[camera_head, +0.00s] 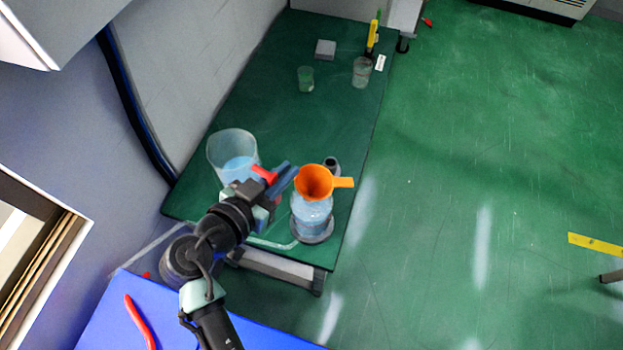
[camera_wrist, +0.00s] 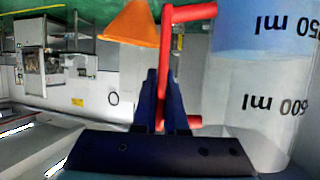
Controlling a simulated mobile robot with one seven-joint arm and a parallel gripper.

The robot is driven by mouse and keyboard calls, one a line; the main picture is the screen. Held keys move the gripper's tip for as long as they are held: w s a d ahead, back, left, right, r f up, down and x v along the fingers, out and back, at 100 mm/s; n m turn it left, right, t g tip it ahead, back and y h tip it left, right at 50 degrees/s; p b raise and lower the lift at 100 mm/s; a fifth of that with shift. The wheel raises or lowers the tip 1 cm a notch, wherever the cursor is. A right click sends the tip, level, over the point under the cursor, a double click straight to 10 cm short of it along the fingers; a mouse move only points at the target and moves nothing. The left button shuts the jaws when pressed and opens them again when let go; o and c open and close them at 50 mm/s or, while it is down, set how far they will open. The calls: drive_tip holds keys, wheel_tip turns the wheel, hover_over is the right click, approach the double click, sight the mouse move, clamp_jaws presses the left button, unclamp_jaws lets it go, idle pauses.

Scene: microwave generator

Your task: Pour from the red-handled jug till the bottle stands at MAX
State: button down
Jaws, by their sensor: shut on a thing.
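The clear jug (camera_head: 228,147) with blue liquid stands out at the left of the bottle in the head view, roughly upright. My gripper (camera_head: 280,180) is shut on its red handle (camera_head: 264,174). In the wrist view, upside down, the blue fingers (camera_wrist: 161,80) clasp the handle (camera_wrist: 165,55), and the liquid in the jug (camera_wrist: 250,85) lies between the 250 and 500 ml marks. The clear bottle (camera_head: 311,222) holds bluish liquid, with an orange funnel (camera_head: 314,181) in its mouth. The funnel also shows in the wrist view (camera_wrist: 132,25). The MAX mark is not readable.
The bottle stands on a dark round base (camera_head: 318,238) near the right edge of the green bench (camera_head: 260,110). A dark small object (camera_head: 331,163) is behind the funnel. Two glass beakers (camera_head: 306,78) (camera_head: 361,72) and a grey block (camera_head: 325,49) stand farther back. The bench's middle is clear.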

drive_tip(key=shift+r, duration=0.2)
wheel_tip(320, 180, up, 5)
drive_tip(key=p, duration=0.3)
drive_tip(key=shift+f, duration=0.1)
idle(0.4)
